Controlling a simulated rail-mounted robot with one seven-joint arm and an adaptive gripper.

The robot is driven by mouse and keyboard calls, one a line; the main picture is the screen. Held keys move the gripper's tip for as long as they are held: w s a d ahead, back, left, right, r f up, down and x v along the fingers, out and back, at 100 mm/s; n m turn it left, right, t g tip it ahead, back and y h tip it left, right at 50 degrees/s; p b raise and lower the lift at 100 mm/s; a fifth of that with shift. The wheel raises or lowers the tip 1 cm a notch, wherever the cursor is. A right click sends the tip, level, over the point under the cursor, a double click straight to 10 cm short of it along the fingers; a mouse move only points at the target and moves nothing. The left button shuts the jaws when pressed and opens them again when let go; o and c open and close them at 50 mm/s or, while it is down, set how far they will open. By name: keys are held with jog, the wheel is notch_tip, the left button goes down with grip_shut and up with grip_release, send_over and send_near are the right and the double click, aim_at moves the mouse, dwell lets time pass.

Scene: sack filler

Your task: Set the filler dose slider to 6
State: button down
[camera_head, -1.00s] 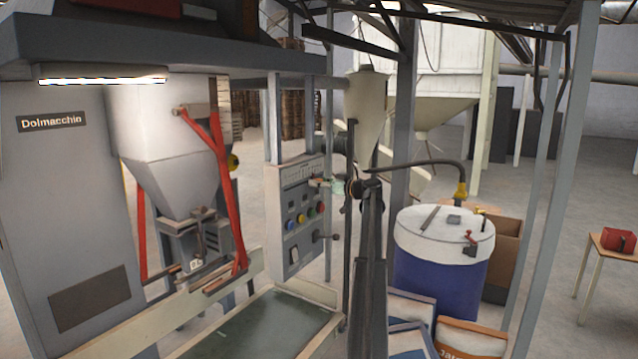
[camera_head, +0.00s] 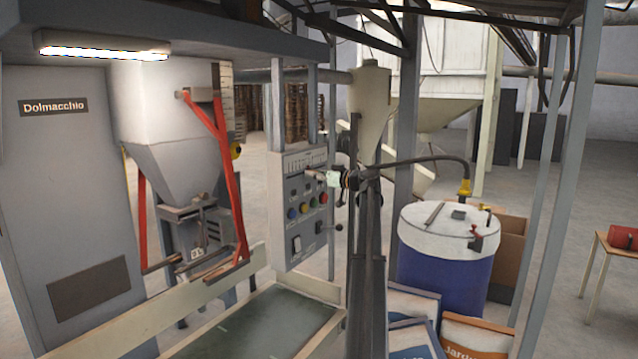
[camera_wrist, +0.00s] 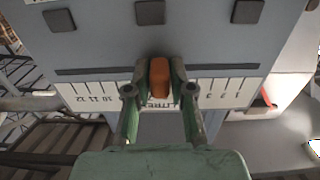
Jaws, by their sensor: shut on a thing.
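The dose slider's orange knob (camera_wrist: 160,77) sits at the slot in the grey panel face in the wrist view. My gripper (camera_wrist: 160,90) is shut on the knob, with a green finger on each side. The litre scale (camera_wrist: 85,90) appears upside down, with 12, 11 and 10 at the left and low numbers at the right. The knob stands near the middle of the scale. My fingers hide the numbers beside it, so I cannot read its exact setting. In the head view, my gripper (camera_head: 318,177) is at the upper part of the control panel (camera_head: 283,222).
The panel carries coloured buttons (camera_head: 307,208) and a lever (camera_head: 335,228) below the slider. A hopper (camera_head: 175,150) with red bars stands left. A blue drum (camera_head: 445,262) and sacks (camera_head: 412,335) stand right of my arm. A post (camera_head: 403,140) rises behind my arm.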

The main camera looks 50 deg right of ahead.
jog(key=shift+a, duration=0.3)
jog(key=c, duration=1.1)
grip_release()
jog(key=s, duration=0.4)
jog(key=s+d, duration=0.1)
jog(key=s, duration=0.7)
jog(key=shift+d, duration=0.15)
